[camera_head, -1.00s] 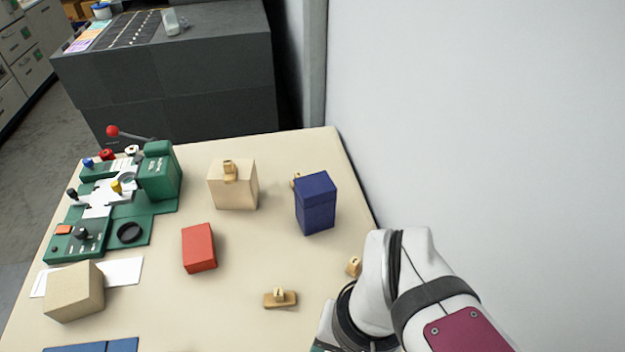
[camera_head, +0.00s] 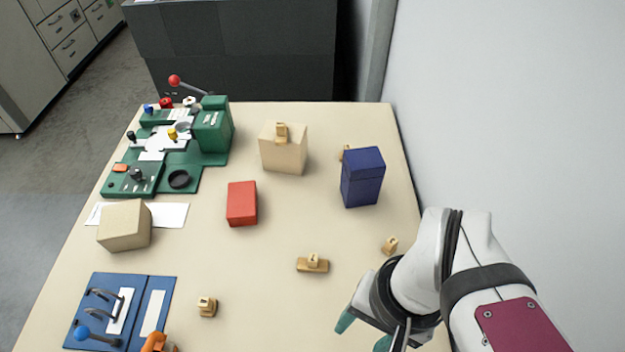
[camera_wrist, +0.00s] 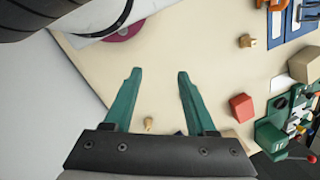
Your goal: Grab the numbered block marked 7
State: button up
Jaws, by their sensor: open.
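Several small wooden numbered blocks are in the head view; I cannot read which is the 7. One block (camera_head: 313,260) stands on a wooden base, another (camera_head: 389,245) is beside my arm, and another (camera_head: 207,306) is near the front left. One (camera_head: 282,131) sits on a cream box, and one (camera_head: 346,152) is partly hidden behind a blue box. My gripper (camera_head: 364,332) is open and empty, low at the right front. In the wrist view its teal fingers (camera_wrist: 160,74) are apart, with a small block (camera_wrist: 148,123) seen beyond, between them.
The blue box (camera_head: 362,178), cream box (camera_head: 290,157), red box (camera_head: 242,204) and beige box (camera_head: 124,226) stand on the table (camera_head: 270,325). A green machine model (camera_head: 210,132) is at the back left, a blue handled board (camera_head: 125,310) at front left. A wall rises at right.

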jog(key=shift+o, duration=0.5)
jog(key=m+t+y, duration=0.1)
jog(key=m+y, duration=1.1)
jog(key=m, duration=0.1)
send_over(313, 257)
jog(key=d, duration=0.5)
notch_tip(313, 257, down, 12)
jog(key=r, duration=0.1)
jog(key=f, duration=0.7)
jog(key=shift+s+a+f, duration=0.2)
jog(key=shift+a+f, duration=0.1)
jog(key=shift+f, duration=0.1)
jog(key=x, duration=0.4)
jog(key=shift+w+a+f, duration=0.1)
jog(key=shift+a+f, duration=0.05)
jog(key=shift+a, duration=0.2)
grip_shut()
